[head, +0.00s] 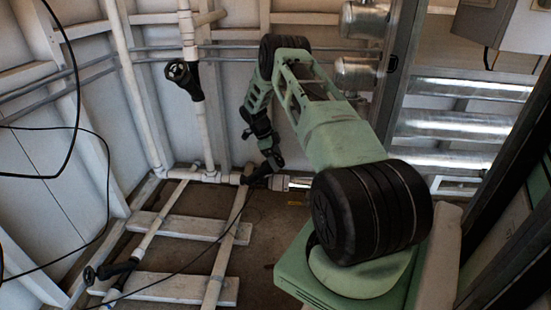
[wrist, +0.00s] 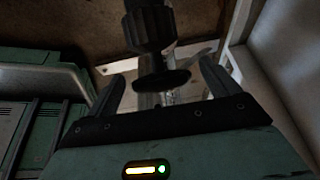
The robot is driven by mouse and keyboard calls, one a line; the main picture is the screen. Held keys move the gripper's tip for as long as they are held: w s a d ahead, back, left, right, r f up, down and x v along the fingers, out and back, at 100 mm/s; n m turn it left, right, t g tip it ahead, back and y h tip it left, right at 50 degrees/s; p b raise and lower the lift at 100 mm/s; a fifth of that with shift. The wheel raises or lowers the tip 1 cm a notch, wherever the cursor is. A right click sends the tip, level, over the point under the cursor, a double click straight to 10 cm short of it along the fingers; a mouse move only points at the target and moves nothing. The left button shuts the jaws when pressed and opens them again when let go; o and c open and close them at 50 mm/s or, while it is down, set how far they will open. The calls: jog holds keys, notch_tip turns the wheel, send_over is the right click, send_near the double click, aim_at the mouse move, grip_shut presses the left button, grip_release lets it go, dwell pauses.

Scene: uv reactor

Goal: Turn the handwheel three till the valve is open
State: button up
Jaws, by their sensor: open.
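My gripper (head: 270,157) is at the end of my green arm, low by the pipes near the back wall. In the wrist view my gripper (wrist: 160,73) is open, with one dark finger on each side of a black handwheel (wrist: 162,80). The wheel is a flat disc seen nearly edge-on, below a dark ribbed valve body (wrist: 150,28). There are gaps between both fingers and the wheel. In the head view a black valve part (head: 258,179) shows beside my gripper on the low white pipe, partly hidden. No number marks are readable.
Another black valve (head: 183,76) sits on the upright white pipe at the back. A third black valve (head: 112,269) is on the floor pipe at lower left. Black cables hang at the left. White beams (head: 185,288) cross the floor.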

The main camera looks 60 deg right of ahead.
jog(key=c, duration=0.9)
jog(key=shift+a+h, duration=0.1)
jog(key=shift+h, duration=0.2)
